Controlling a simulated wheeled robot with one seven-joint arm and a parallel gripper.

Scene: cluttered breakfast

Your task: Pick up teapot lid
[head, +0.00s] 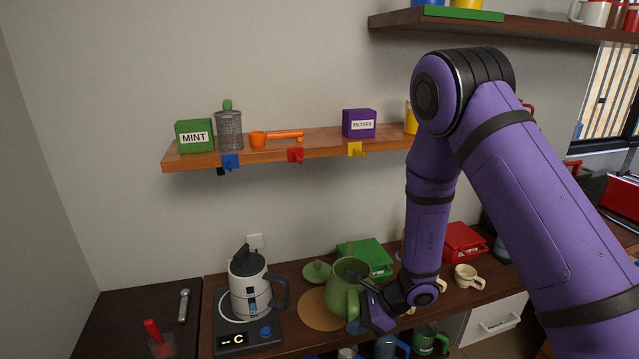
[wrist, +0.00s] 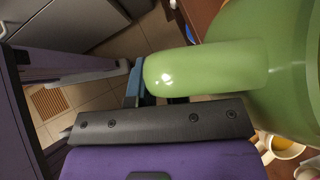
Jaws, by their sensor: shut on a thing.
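The green teapot lid (head: 316,271), a disc with a round knob, lies on the counter behind and left of the green teapot (head: 345,279). My gripper (head: 367,303) is not at the lid. It is at the teapot's right front side, shut on the teapot's handle (head: 353,304). The teapot has no lid on and its mouth faces up. In the wrist view the handle (wrist: 205,70) fills the middle, along a dark finger pad, with the teapot body (wrist: 295,70) at the right. I cannot tell whether the teapot is lifted.
A tan round mat (head: 315,312) lies under and left of the teapot. A white kettle (head: 247,287) stands on a dark base (head: 232,342) further left. A green box (head: 371,258) is behind. Cups (head: 467,277) stand right. A wall shelf (head: 300,146) hangs above.

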